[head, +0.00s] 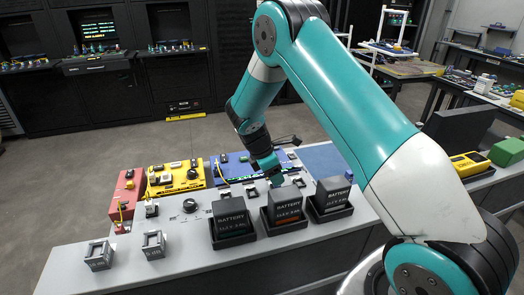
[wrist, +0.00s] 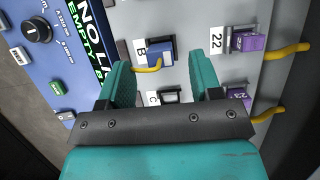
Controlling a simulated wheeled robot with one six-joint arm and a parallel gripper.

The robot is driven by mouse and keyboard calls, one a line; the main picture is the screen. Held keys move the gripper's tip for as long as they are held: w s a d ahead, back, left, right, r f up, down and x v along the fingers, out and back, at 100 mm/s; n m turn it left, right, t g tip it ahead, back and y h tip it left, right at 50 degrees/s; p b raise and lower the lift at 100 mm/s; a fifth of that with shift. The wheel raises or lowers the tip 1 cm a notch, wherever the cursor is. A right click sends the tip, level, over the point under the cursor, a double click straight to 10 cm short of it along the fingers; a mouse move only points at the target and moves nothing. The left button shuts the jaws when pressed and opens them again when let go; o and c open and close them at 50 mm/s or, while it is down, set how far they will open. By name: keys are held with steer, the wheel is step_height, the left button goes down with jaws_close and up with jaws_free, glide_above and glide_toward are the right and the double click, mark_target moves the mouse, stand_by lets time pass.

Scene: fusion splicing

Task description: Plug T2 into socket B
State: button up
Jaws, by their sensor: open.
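A blue plug (wrist: 160,51) with a yellow cable sits at the socket beside label B (wrist: 140,50) in the wrist view. I cannot read a T2 mark on it, nor tell if it is fully seated. My gripper (wrist: 166,66) is open, its two teal fingers apart and pointing towards the blue plug, with nothing visibly held. The socket beside label C (wrist: 170,97) looks empty, between the fingers. A purple plug (wrist: 250,42) with a yellow cable sits beside a label that looks like 22. In the head view my gripper (head: 270,178) is low over the bench, behind the batteries.
A second purple plug (wrist: 238,94) is at the right of the wrist view. A blue panel (wrist: 60,50) with a black knob is at the left. In the head view, three black batteries (head: 283,205) stand in trays at the front. A yellow box (head: 180,178) is on the left.

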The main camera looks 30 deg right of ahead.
steer(key=b+v, duration=0.1)
steer(key=v, duration=1.3)
steer(key=shift+r, duration=0.1)
steer(key=s+a+r+m+y, duration=0.2)
steer(key=s+a, duration=0.4)
steer(key=s, duration=0.4)
steer(key=s+a+r+m+y, duration=0.3)
steer(key=s+a, duration=0.3)
steer(key=s, duration=0.4)
steer(key=s+a+r+m+t+y, duration=0.1)
steer(key=s+a+r+m+y, duration=0.1)
steer(key=s+a, duration=0.4)
steer(key=s+r+y, duration=0.1)
steer(key=s+r, duration=0.1)
steer(key=s, duration=0.2)
steer(key=shift+m+y, duration=0.3)
steer(key=shift+m, duration=0.1)
steer(key=shift+w, duration=0.1)
